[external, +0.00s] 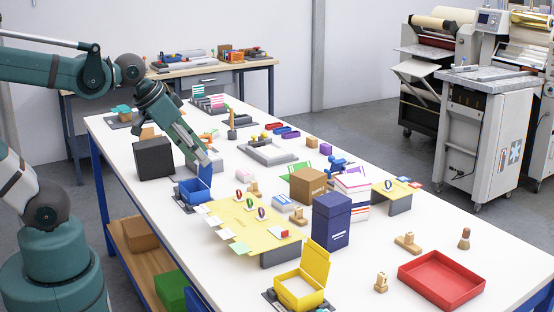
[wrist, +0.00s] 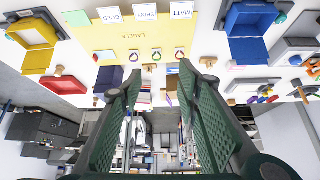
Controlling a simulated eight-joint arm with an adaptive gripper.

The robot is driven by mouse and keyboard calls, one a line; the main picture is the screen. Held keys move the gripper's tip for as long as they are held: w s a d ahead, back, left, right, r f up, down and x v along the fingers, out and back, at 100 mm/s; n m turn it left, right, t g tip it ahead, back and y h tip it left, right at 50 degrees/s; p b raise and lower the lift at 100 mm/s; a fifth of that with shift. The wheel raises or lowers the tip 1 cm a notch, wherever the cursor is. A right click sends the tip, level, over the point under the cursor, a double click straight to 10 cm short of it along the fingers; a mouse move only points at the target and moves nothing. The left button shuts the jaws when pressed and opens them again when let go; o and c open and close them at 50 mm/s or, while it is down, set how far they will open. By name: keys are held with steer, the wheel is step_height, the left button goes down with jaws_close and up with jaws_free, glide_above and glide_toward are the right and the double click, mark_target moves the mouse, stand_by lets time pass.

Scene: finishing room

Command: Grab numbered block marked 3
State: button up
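I cannot make out a block with a readable 3 in either view. My gripper (external: 206,161) hangs tilted downward above the open blue box (external: 193,191). In the wrist view my gripper (wrist: 156,78) has its two green fingers spread apart, with nothing held between them.
The yellow labels board (external: 228,229) bears cards and rings. A cardboard box (external: 308,186), a tall navy box (external: 331,220) and a white stack (external: 352,196) stand beyond it. A dark cube (external: 154,158) is left of my gripper. The yellow box (external: 299,289) and red tray (external: 441,303) are at the front.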

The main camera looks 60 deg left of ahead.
steer(key=w+d+r+m+g+h+p, duration=0.2)
steer(key=w+d+m, duration=0.3)
steer(key=w+d, duration=0.5)
steer(key=m+g+h+p, duration=0.2)
steer(key=m+g+p, duration=0.25)
steer(key=m, duration=0.75)
glide_above(382, 273)
steer(key=a, duration=0.3)
step_height(382, 273, down, 17)
steer(key=shift+d, duration=0.1)
steer(key=shift+f, duration=0.2)
steer(key=shift+x, duration=1.15)
steer(key=shift+d+f, duration=0.1)
